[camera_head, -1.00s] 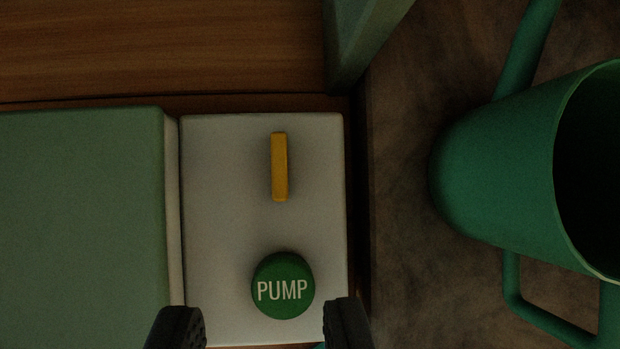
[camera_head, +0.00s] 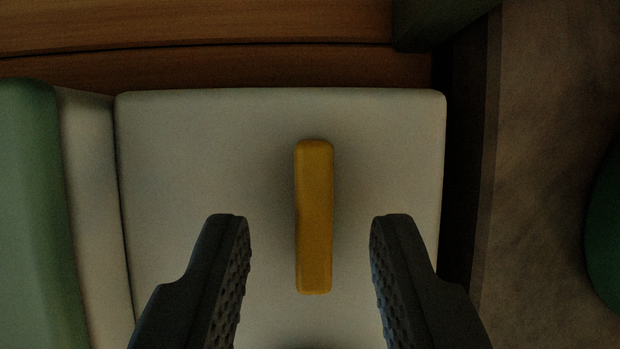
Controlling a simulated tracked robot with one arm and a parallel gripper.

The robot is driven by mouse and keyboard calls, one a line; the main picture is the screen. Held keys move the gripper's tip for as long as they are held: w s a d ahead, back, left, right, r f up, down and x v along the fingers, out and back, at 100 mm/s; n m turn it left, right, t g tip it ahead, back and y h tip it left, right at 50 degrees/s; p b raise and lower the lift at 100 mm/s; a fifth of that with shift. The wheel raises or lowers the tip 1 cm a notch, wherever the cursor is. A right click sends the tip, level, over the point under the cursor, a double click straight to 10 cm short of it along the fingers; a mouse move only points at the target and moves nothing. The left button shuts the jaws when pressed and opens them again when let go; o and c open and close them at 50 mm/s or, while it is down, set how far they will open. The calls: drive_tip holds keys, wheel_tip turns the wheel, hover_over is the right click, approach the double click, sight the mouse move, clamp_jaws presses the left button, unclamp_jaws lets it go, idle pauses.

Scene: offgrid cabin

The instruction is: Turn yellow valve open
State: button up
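The yellow valve (camera_head: 314,215) is a narrow bar handle on a pale panel (camera_head: 200,130). It runs up and down in the picture, near the panel's middle. My gripper (camera_head: 309,228) is open, with one dark textured finger on each side of the valve's lower half. There is a clear gap between each finger and the valve, and neither finger appears to touch it. How far the fingertips are from the panel is hard to tell.
A green box (camera_head: 35,220) with a pale edge borders the panel on the left. Wooden boards (camera_head: 200,35) run along the top. A dark gap and a brown surface (camera_head: 540,150) lie to the right, with part of a green object (camera_head: 605,235) at the right edge.

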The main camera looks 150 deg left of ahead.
drive_tip(key=shift+x, duration=0.8)
